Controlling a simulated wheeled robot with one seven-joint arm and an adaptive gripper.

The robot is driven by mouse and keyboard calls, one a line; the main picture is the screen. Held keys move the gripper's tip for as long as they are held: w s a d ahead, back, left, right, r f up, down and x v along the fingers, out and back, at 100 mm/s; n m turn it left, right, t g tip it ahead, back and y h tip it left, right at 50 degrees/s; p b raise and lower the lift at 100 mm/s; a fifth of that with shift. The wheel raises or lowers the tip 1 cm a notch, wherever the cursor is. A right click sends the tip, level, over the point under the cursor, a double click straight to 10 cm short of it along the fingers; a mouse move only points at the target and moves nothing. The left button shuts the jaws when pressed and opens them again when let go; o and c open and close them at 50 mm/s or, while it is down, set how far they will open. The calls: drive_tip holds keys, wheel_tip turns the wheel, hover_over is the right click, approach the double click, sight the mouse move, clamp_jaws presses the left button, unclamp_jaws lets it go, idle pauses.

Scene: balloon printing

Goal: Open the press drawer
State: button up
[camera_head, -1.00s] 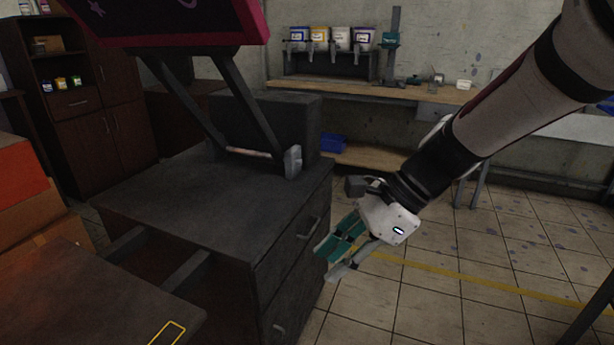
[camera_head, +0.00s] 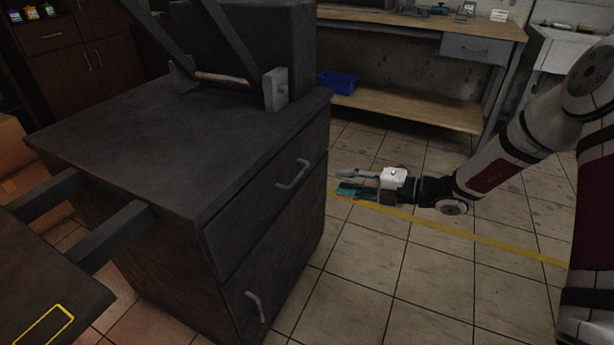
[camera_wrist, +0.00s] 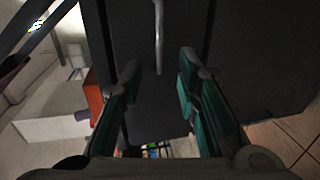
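The press is a dark cabinet with two drawers on its front. The upper press drawer (camera_head: 262,205) is shut and has a grey bar handle (camera_head: 294,174). The lower drawer (camera_head: 284,265) is also shut, with its own handle (camera_head: 254,306). My gripper (camera_head: 345,183) is to the right of the upper handle, apart from it, pointing at the cabinet front. In the wrist view, my gripper (camera_wrist: 157,85) has its green fingers spread with nothing between them. A grey handle (camera_wrist: 158,38) shows ahead of the fingers, near the top middle, on the dark drawer front.
A wooden workbench (camera_head: 420,30) with a lower shelf stands at the back, with a blue bin (camera_head: 337,82) on the shelf. The tiled floor (camera_head: 400,270) right of the press is clear. The press arms and plate (camera_head: 50,285) stick out at the left.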

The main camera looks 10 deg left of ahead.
sight(300, 174)
drive_tip(key=b+x, duration=0.4)
drive_tip(key=x, duration=0.9)
drive_tip(key=shift+a, duration=0.25)
clamp_jaws()
